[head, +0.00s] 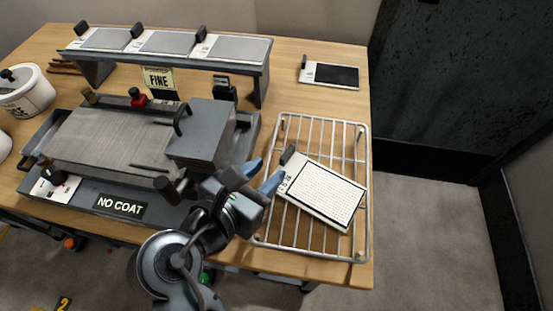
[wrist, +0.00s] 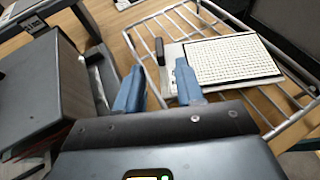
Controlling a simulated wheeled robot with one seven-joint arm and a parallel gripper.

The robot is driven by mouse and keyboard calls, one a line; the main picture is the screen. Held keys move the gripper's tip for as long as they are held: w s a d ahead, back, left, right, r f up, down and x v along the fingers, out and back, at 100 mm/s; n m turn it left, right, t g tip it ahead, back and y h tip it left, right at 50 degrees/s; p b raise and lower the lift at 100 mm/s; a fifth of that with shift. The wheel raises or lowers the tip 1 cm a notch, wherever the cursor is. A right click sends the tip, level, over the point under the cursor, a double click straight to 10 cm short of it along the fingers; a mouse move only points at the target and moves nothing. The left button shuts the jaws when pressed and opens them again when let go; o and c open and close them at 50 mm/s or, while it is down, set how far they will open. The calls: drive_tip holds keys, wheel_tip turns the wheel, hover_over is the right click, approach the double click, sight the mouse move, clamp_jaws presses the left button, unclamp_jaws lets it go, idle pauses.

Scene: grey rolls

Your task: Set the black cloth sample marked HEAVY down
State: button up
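A card with a black panel (head: 335,75) and a dark tab lies flat on the table at the back right. Its marking is too small to read. A card with a white textured panel (head: 318,195) lies askew on the wire rack (head: 364,215); it also shows in the wrist view (wrist: 232,60). My gripper (head: 262,175) is open and empty, at the left part of the rack. In the wrist view its blue fingers (wrist: 158,88) are apart, with the white card's black tab just beyond the tips.
A grey machine with a block (head: 205,130) and a NO COAT sign (head: 121,206) stands left of my gripper. A raised shelf (head: 165,57) holds several grey panels at the back, above a FINE tag (head: 158,79). Bare wood lies between rack and black card.

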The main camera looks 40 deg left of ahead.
drive_tip(key=shift+v, duration=2.8)
